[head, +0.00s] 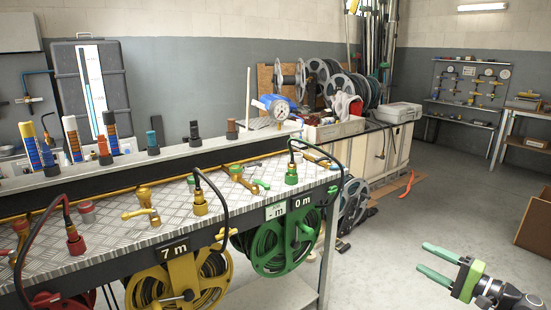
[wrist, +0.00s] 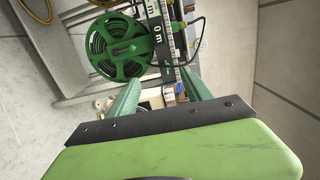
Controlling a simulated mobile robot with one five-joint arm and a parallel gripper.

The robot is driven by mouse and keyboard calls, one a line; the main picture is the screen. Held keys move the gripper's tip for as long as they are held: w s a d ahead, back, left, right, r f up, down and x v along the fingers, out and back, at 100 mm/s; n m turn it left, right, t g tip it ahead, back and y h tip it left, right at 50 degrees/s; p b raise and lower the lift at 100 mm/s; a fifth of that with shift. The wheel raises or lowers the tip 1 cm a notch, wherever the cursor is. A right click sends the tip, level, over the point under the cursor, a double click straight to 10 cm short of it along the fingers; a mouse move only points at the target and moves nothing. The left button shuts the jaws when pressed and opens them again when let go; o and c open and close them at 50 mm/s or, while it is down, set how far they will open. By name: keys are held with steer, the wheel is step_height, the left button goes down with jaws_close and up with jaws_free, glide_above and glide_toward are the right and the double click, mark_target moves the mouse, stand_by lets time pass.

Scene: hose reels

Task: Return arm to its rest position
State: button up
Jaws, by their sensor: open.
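My gripper (head: 436,265) is at the lower right of the head view, over bare floor and apart from the bench. Its green fingers are spread with nothing between them. The fingers (wrist: 160,88) also show in the wrist view, apart and empty. The green hose reel (head: 275,245) hangs under the bench's right end, left of my gripper. The green reel (wrist: 120,45) is at the upper left of the wrist view, beyond the fingers. Most of my arm is out of the head view.
The bench (head: 115,240) has a metal-plate top with taps and hose fittings. A yellow reel (head: 180,280) hangs under it, left of the green one. A brown box (head: 535,220) stands at the right edge. The floor (head: 400,220) between bench and box is mostly clear.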

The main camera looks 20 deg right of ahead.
steer(key=w+a+f+n+g+y, duration=0.25)
steer(key=w+a, duration=0.45)
steer(key=a, duration=0.4)
steer(key=w+a+f+n+g+y, duration=0.1)
steer(key=w+a+n+g+y, duration=0.15)
steer(key=w+a, duration=0.6)
steer(key=w+a+f+n+g+y, duration=0.1)
steer(key=w+a+n+g+y, duration=0.3)
steer(key=a, duration=0.8)
steer(key=a+f+n+g+h, duration=0.25)
steer(key=a+f, duration=0.25)
steer(key=a, duration=0.6)
steer(key=a+f+n+g+h, duration=0.15)
steer(key=a+f+g, duration=0.35)
steer(key=a, duration=0.6)
steer(key=s+a+f+n+h, duration=0.2)
steer(key=s+f+h, duration=0.1)
steer(key=f+h, duration=0.45)
steer(key=d+f+h, duration=0.2)
steer(key=d+h, duration=0.1)
steer(key=d, duration=0.4)
step_height(320, 180, up, 27)
steer(key=p, duration=2.6)
steer(key=shift+d+f+g, duration=0.15)
steer(key=shift+d+g, duration=0.2)
steer(key=shift+d, duration=0.05)
